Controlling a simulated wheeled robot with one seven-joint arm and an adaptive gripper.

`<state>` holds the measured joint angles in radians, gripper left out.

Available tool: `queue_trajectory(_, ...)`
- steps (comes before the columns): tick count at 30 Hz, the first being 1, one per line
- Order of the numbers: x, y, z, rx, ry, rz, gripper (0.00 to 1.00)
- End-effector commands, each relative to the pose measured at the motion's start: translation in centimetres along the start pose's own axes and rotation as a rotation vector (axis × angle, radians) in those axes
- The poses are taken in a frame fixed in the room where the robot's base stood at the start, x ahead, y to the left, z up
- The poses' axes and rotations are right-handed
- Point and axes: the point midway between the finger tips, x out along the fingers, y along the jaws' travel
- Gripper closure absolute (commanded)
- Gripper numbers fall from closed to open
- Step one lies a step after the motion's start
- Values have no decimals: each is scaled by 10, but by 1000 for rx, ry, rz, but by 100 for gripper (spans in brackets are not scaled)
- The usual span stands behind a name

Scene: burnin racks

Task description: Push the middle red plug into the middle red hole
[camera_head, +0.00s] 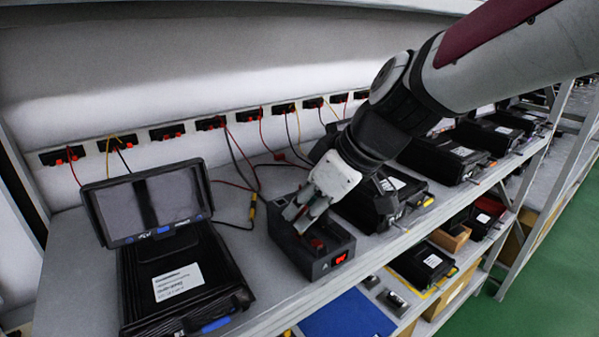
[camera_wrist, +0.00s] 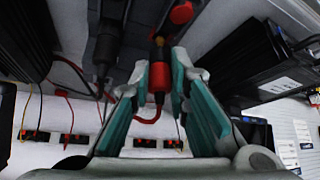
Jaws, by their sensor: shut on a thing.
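My gripper (camera_head: 306,212) is low over a black box (camera_head: 308,262) on the shelf. In the wrist view, its teal fingers (camera_wrist: 160,62) stand on either side of a red plug (camera_wrist: 158,78), shut on it. A red round part (camera_wrist: 182,13) shows just beyond the plug, and another red part (camera_head: 318,244) shows on the box in the head view. I cannot tell whether the plug's tip is inside a hole. A black plug (camera_wrist: 103,50) with a black cable is to the left, outside the fingers.
A tablet-like screen (camera_head: 152,205) stands on a black case (camera_head: 180,280) to the left. More black cases (camera_head: 385,195) stand close on the right. Wall sockets (camera_head: 168,131) with red, black and yellow cables run behind. The shelf's front edge is near the box.

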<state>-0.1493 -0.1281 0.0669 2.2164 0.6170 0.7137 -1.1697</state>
Motion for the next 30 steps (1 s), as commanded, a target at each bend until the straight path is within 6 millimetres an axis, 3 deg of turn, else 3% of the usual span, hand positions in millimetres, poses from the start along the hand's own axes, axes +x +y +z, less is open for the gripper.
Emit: queue_trajectory(30, 7, 0, 4, 0, 0, 0, 100)
